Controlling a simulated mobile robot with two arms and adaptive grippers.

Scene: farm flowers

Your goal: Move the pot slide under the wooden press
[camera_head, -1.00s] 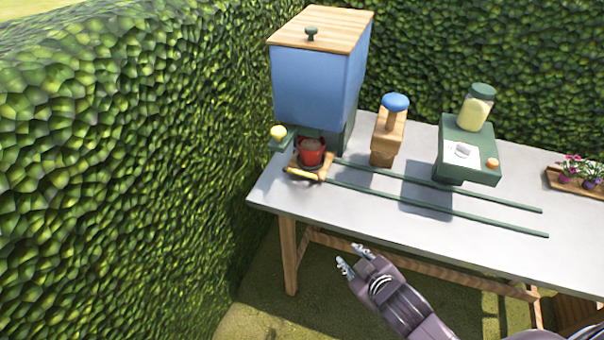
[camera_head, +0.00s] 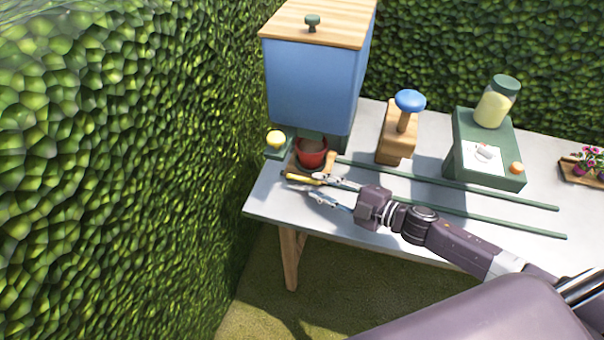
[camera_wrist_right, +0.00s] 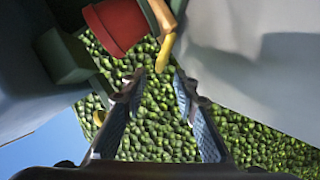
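The pot slide (camera_head: 298,166) is a small wooden carrier at the left end of two green rails, below the blue hopper. It holds a red pot (camera_head: 312,153) and has a yellow handle (camera_head: 303,179) at its front. The wooden press (camera_head: 396,138), a wooden block with a blue knob, stands to the right behind the rails. My right gripper (camera_head: 322,188) is open beside the handle. In the right wrist view, the handle (camera_wrist_right: 164,52) lies just beyond the gap between the open fingertips (camera_wrist_right: 158,88); the red pot (camera_wrist_right: 117,26) shows above left. My left gripper is out of view.
The blue hopper (camera_head: 312,85) stands behind the slide, with a yellow knob (camera_head: 277,139) at its left. The green rails (camera_head: 480,192) run right across the grey table, past a green stand (camera_head: 488,150) with a jar. A flower tray (camera_head: 584,173) sits far right.

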